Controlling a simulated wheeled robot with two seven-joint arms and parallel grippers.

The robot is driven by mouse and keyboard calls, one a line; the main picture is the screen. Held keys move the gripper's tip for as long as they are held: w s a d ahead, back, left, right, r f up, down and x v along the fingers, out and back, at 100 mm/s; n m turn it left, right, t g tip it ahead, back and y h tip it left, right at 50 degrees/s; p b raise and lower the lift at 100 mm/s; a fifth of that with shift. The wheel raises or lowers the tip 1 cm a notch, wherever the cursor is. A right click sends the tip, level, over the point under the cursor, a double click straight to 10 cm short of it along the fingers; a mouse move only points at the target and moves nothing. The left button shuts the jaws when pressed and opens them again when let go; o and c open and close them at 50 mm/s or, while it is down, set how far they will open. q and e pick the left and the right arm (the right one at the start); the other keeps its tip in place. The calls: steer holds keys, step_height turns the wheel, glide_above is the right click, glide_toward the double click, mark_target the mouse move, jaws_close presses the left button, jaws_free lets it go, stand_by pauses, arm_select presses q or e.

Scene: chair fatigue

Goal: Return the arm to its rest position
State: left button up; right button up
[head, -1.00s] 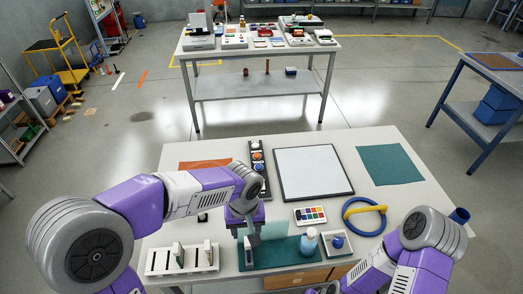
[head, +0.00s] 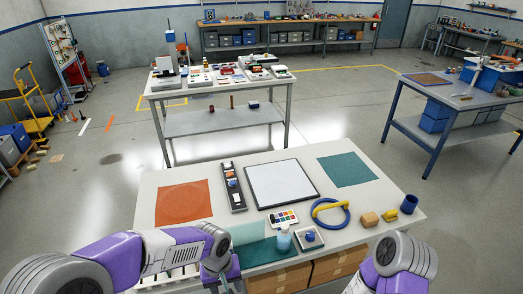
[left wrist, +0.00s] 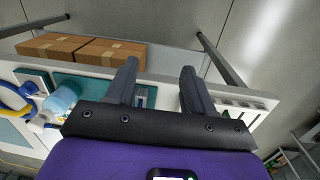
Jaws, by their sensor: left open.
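My left arm comes in from the left in the head view. Its purple gripper (head: 222,284) hangs low at the bottom edge, by the near edge of the white table (head: 150,190). In the left wrist view the two dark fingers (left wrist: 162,88) stand apart with nothing held between them. The white slotted rack (left wrist: 240,98) shows beyond the right finger, and in the head view my left arm covers most of it. My right arm shows at the lower right of the head view, but its gripper is out of frame.
The table holds an orange mat (head: 183,203), a black tray (head: 233,187), a white board (head: 281,184), a teal mat (head: 347,170), a blue ring (head: 330,223), a bottle (head: 284,240) and a blue cup (head: 409,204). Cardboard boxes (head: 338,264) sit below.

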arm_select(q)
steer(key=s+f+h, duration=0.1)
steer(key=s+f, duration=0.3)
steer(key=f, duration=0.8)
steer(key=s+f+h, duration=0.2)
steer(key=s+f, duration=0.3)
steer(key=f, duration=0.7)
steer(key=shift+a+f+t, duration=0.15)
steer(key=shift+f+t, duration=0.15)
steer(key=shift+t, duration=0.1)
arm_select(e)
steer(key=shift+w+f, duration=0.1)
steer(key=shift+w, duration=0.35)
